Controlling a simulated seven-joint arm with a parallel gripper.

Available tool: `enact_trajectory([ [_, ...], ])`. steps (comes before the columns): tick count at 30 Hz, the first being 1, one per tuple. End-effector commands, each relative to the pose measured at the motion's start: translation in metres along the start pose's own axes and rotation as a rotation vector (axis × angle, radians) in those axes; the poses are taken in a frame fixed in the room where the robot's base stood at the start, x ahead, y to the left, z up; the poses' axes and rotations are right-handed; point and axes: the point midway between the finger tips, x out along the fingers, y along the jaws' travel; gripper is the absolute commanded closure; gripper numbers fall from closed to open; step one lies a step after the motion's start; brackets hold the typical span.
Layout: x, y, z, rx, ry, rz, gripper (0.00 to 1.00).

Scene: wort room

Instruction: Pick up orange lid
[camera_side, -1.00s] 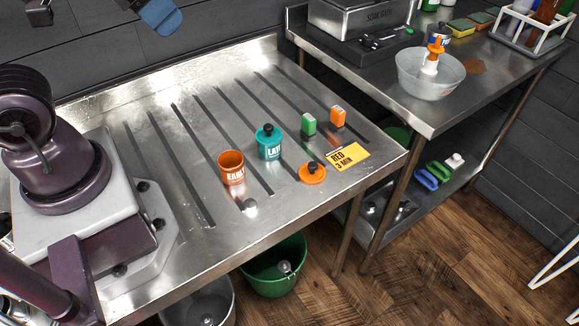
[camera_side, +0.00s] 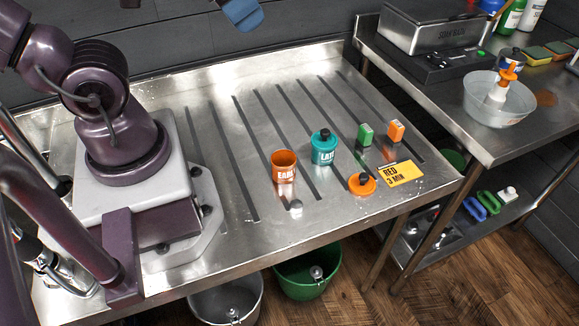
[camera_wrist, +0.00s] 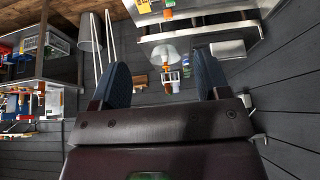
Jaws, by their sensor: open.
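The orange lid (camera_side: 362,184) has a black knob and lies on the steel drainboard (camera_side: 240,240) in the side view, just left of the yellow "RED 3 MIN" card (camera_side: 401,174). An open orange pot (camera_side: 284,168) stands to its left. A teal pot (camera_side: 323,150) with a teal, black-knobbed lid stands behind and left of it. My gripper (camera_wrist: 160,65) is open in the wrist view, with two dark blue fingers far apart and nothing between them.
A green block (camera_side: 365,134) and an orange block (camera_side: 396,131) stand behind the card. A second bench at right carries a steel bath (camera_side: 440,28) and a clear bowl (camera_side: 497,103). A green bucket (camera_side: 308,272) is below the front edge. The drainboard's left-middle is clear.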

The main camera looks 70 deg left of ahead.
Motion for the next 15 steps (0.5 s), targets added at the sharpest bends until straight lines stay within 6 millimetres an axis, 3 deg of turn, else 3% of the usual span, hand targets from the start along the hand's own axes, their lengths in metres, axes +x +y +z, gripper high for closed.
enact_trajectory([
  [9, 0.001, 0.001, 0.0, 0.003, -0.007, 0.002, 0.24],
  [15, 0.03, 0.007, 0.0, 0.031, -0.153, 0.008, 0.24],
])
